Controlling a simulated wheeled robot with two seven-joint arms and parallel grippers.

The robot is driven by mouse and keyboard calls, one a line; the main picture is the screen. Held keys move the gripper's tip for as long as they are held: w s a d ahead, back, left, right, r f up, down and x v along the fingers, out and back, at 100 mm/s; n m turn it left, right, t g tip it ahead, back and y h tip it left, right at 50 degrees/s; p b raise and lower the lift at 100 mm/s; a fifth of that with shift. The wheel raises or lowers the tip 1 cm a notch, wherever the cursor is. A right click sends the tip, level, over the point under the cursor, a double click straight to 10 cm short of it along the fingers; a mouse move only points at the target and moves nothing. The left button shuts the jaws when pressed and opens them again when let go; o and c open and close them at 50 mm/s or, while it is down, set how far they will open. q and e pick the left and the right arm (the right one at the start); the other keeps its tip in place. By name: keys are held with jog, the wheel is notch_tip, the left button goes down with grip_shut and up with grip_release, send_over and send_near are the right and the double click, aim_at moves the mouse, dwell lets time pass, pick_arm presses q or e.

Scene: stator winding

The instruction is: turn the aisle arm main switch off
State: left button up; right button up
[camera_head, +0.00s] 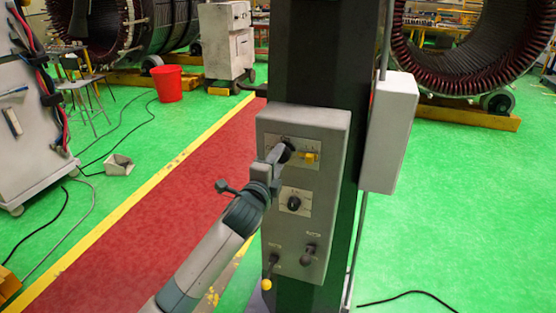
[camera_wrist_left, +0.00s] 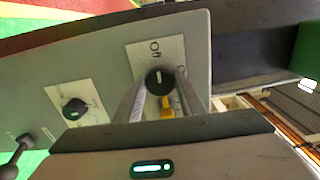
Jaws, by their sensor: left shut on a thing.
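A grey control box (camera_head: 338,130) is fixed to a dark column. Its upper plate carries a black rotary knob (camera_wrist_left: 158,82) and a small yellow part (camera_head: 310,156). My left gripper (camera_head: 278,157) reaches the upper plate from the lower left. In the left wrist view its two fingers stand on either side of the upper knob, shut on it. The knob's white mark points roughly toward the top of that view. In the head view the gripper partly hides this knob. A second black knob (camera_head: 294,203) sits on the plate below; it also shows in the left wrist view (camera_wrist_left: 74,109). My right gripper is not in view.
A grey side box (camera_head: 388,132) hangs right of the column. A red bucket (camera_head: 167,83) stands far left. Cables lie on the green floor.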

pick_arm(q)
jog(key=shift+n, duration=0.3)
jog(key=o, duration=1.1)
jog(key=shift+c, duration=0.2)
jog(key=shift+s, duration=0.1)
jog(key=b+v, duration=0.5)
jog(key=v, duration=1.2)
jog(key=shift+a, duration=0.1)
